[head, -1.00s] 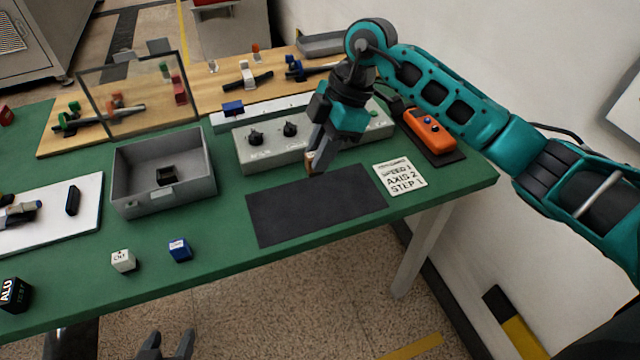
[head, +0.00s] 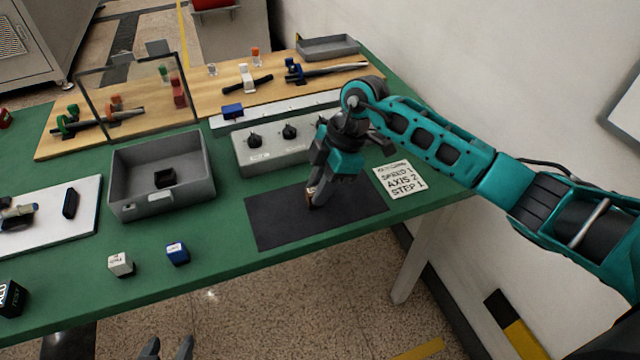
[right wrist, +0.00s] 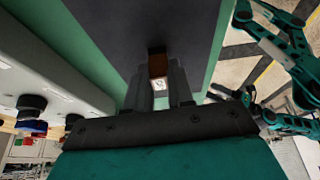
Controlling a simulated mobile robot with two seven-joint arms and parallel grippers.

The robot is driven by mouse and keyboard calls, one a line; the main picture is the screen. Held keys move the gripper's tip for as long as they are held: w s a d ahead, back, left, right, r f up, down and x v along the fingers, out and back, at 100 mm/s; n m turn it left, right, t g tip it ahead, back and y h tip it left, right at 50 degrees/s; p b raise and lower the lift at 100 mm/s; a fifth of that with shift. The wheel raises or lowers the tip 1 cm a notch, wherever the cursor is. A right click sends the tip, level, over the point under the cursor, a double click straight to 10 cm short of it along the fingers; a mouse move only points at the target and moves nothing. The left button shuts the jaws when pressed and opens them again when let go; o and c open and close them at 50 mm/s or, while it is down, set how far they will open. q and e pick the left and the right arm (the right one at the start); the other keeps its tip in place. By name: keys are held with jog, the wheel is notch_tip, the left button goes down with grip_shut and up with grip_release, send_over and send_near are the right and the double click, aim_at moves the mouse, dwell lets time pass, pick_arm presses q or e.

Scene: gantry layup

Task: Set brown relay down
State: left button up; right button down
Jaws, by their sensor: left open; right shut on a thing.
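The brown relay (right wrist: 158,68) is held between the fingers of my right gripper (right wrist: 158,88), with a pale marked face showing in the right wrist view. In the head view the relay (head: 310,196) is small and partly hidden by the fingers of my right gripper (head: 314,198). It is at or just above the dark mat (head: 280,225); I cannot tell whether it touches. My left gripper (head: 166,350) is open and empty at the bottom edge of the head view, in front of the table.
A grey control box (head: 262,160) with knobs stands behind the mat. A label card (head: 400,180) lies to its right. A grey bin (head: 130,205) holding a black block stands left. White (head: 121,264) and blue (head: 177,253) cubes sit near the front edge. Much of the mat is bare.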

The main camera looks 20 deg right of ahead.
jog(key=c, duration=1)
grip_release()
jog(key=p+v, duration=0.1)
jog(key=v, duration=1.1)
jog(key=shift+r, duration=0.2)
